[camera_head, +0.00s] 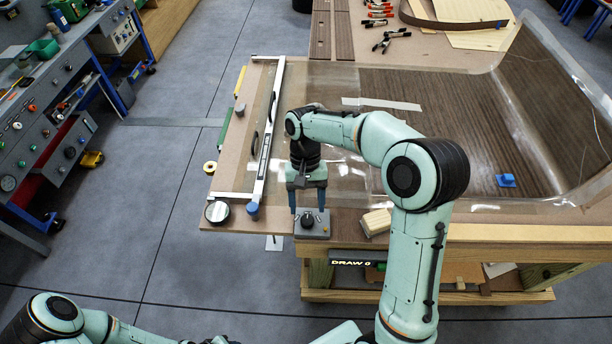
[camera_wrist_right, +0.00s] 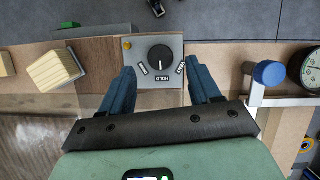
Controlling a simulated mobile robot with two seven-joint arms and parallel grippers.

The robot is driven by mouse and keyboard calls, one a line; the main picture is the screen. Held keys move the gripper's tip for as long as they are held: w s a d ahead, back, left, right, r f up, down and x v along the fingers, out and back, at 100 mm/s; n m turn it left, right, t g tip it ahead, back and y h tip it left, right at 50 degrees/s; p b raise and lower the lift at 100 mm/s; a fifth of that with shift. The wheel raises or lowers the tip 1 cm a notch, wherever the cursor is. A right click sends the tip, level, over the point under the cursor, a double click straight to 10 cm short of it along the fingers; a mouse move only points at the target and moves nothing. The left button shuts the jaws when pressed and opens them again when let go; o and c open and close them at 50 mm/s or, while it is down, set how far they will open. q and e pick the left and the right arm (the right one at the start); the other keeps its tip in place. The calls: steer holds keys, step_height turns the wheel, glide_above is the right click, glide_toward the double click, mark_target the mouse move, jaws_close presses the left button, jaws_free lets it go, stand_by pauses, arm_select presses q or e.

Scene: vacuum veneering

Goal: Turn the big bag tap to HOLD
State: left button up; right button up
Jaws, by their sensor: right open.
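The tap is a small grey box (camera_head: 322,232) with a round black knob (camera_head: 308,219) at the front edge of the table. In the right wrist view the knob (camera_wrist_right: 160,58) sits on the grey plate (camera_wrist_right: 172,100), with a HOLD label below it and a smaller label on each side. A pale mark on the knob seems to face HOLD, but it is small. My right gripper (camera_head: 307,207) is open, fingers pointing down, one on each side of the knob with gaps visible; contact cannot be told. My left gripper is out of view.
A sign (camera_head: 351,263) below the table edge reads "DRAW 0". A wooden block (camera_head: 376,222) lies right of the tap. A round gauge (camera_head: 217,212) and a blue knob (camera_head: 253,208) are to the left. The clear bag (camera_head: 450,110) covers dark veneer behind.

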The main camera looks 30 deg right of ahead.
steer(key=v, duration=0.9)
steer(key=shift+w+r, duration=0.2)
steer(key=shift+r, duration=0.1)
